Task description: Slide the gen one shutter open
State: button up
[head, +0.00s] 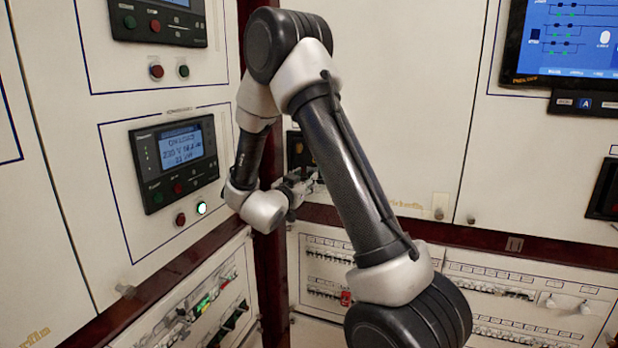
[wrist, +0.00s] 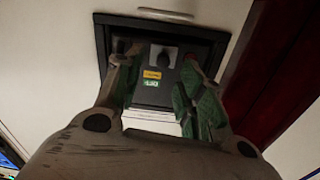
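A dark framed unit (wrist: 216,50) is set in the pale panel in the wrist view. It has a dark knob on a grey plate (wrist: 164,57), a yellow label (wrist: 152,75) and a green label (wrist: 151,84). I cannot tell which part of it is the gen one shutter. My gripper (wrist: 157,62) is open, its two greenish fingers apart in front of the unit with nothing between them. Contact cannot be told. In the head view a dark unit (head: 296,150) shows partly behind my arm, and my gripper (head: 303,186) is small and partly hidden near it.
A pale bar (wrist: 166,15) lies beyond the unit's edge in the wrist view. A dark red post (head: 271,270) stands at the cabinet corner. A lit controller panel (head: 175,160) is on the left wall, with buttons below. Breaker rows (head: 325,270) run along the bottom.

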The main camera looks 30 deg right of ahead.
jog(key=v, duration=0.7)
jog(key=shift+s, duration=0.1)
